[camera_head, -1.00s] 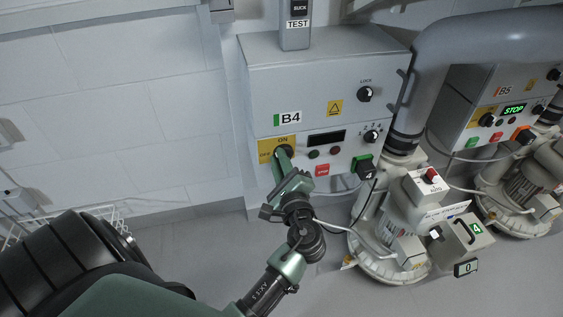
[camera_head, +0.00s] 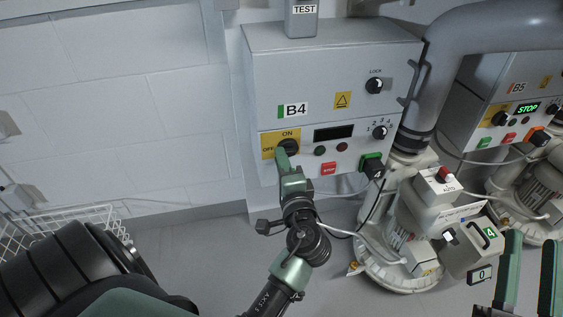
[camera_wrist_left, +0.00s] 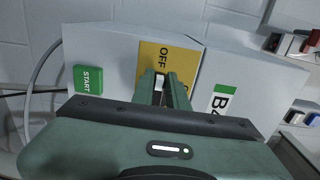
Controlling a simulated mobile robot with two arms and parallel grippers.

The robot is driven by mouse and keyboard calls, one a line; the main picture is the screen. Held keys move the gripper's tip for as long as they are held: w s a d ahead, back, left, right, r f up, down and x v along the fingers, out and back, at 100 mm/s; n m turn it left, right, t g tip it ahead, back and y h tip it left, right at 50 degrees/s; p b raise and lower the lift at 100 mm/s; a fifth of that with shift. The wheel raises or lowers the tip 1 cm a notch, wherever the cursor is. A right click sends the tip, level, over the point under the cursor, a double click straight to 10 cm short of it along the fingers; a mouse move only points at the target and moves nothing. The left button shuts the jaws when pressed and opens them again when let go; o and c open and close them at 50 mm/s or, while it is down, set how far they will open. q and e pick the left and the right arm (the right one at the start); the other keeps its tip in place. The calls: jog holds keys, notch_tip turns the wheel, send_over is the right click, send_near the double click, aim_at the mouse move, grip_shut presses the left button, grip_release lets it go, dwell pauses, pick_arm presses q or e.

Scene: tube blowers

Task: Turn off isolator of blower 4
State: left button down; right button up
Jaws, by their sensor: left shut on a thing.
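The blower 4 control box, labelled B4 (camera_head: 292,110), is in the middle of the head view. Its isolator is a dark rotary knob (camera_head: 290,145) on a yellow plate (camera_head: 268,141) marked ON above and OFF at left. My left gripper (camera_head: 284,154) is at this knob, shut on it. In the left wrist view both left fingers (camera_wrist_left: 163,88) close in front of the yellow plate (camera_wrist_left: 153,56) beside the OFF marking. They hide most of the knob, so I cannot tell its setting. My right gripper (camera_head: 533,241) is open and empty at the lower right.
The B4 display (camera_head: 334,132) is dark. A red stop button (camera_head: 328,168), a numbered selector (camera_head: 380,132) and a LOCK knob (camera_head: 374,86) are on the same box. The B4 pump (camera_head: 400,265) stands below right. The B5 box (camera_head: 516,90) with a lit STOP display is further right.

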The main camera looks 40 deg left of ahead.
pick_arm(q)
jog(key=shift+f, duration=0.1)
pick_arm(e)
jog(key=shift+s+r, duration=0.15)
jog(key=shift+r, duration=0.15)
pick_arm(q)
jog(key=c, duration=1.4)
grip_release()
